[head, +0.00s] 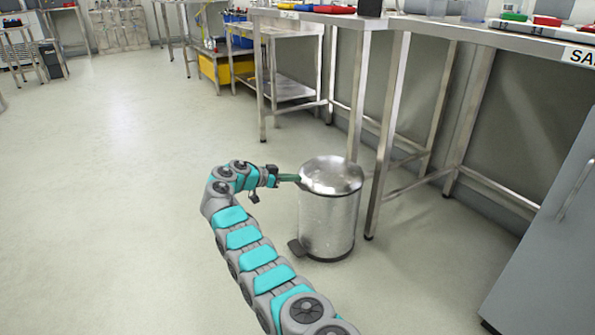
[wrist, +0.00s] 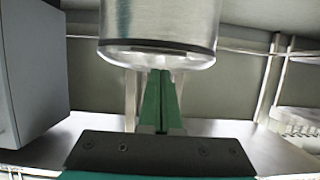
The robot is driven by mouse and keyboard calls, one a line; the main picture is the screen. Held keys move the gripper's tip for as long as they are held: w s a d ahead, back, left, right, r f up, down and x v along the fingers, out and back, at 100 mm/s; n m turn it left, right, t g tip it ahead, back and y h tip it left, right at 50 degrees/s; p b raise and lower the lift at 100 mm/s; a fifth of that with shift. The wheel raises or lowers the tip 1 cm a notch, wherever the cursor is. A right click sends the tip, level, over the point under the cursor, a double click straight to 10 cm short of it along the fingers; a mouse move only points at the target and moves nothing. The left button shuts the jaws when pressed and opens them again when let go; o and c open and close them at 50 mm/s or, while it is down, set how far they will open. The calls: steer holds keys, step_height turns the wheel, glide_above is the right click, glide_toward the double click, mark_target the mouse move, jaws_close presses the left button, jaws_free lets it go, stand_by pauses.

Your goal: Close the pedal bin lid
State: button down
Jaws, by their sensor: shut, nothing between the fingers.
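The pedal bin (head: 327,225) is a brushed metal cylinder standing upright on the floor. Its domed shiny lid (head: 338,174) lies down over the top and looks closed in the head view. The wrist view shows the bin body (wrist: 160,18) inverted, with a dark band and the bright lid edge (wrist: 125,58) beneath it. My gripper (head: 297,178) is at the lid's left edge. Its green fingers (wrist: 161,74) are shut with nothing between them, and their tips reach the lid edge; I cannot tell whether they touch. The dark pedal (head: 297,247) is at the bin's lower left.
A steel workbench (head: 455,36) stands behind and right of the bin, with a leg (head: 385,150) close beside it. A grey cabinet (head: 550,240) is at the right. Another bench with yellow bins (head: 238,70) is farther back. The floor on the left is clear.

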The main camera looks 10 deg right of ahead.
steer(key=shift+a+f+b, duration=0.1)
steer(key=shift+f+b, duration=0.4)
steer(key=shift+f, duration=0.6)
steer(key=shift+f, duration=0.1)
